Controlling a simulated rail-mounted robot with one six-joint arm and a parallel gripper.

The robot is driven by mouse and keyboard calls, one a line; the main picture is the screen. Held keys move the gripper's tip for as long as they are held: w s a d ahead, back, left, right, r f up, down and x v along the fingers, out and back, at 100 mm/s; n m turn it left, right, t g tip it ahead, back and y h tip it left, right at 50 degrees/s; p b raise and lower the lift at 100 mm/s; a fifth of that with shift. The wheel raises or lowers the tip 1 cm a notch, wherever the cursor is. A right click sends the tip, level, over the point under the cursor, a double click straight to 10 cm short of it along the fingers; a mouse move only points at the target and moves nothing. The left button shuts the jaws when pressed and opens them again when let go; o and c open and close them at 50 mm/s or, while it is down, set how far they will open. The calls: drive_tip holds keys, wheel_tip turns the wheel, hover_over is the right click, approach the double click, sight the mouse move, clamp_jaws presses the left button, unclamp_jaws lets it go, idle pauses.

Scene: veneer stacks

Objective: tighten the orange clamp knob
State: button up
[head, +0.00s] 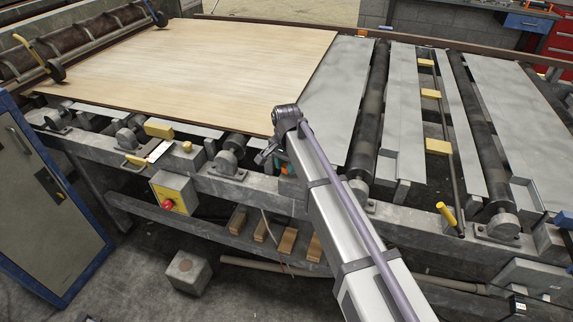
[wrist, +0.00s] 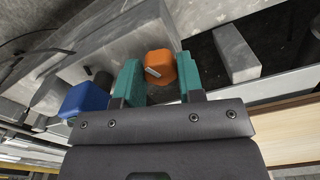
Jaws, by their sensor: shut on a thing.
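The orange clamp knob (wrist: 160,64) is a block-like cap with a pale mark on its face, in the upper middle of the wrist view. My gripper (wrist: 157,78) has its teal fingers on either side of it, shut on it. In the head view my gripper (head: 281,168) is at the frame's front rail, below the right edge of the veneer sheet. My arm hides most of it there, and I cannot make out the knob clearly.
A blue knob (wrist: 87,99) sits left of my fingers in the wrist view. The large veneer sheet (head: 200,65) lies on the rollers. A yellow box with a red button (head: 167,204) hangs on the front of the frame. A blue-edged cabinet (head: 40,190) stands at left.

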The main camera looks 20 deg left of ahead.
sight(286, 166)
drive_tip(key=shift+m, duration=2.3)
drive_tip(key=o, duration=0.9)
wheel_tip(286, 166, up, 11)
drive_tip(key=p, duration=1)
drive_tip(key=shift+f+p, duration=0.15)
drive_tip(key=shift+p, duration=0.25)
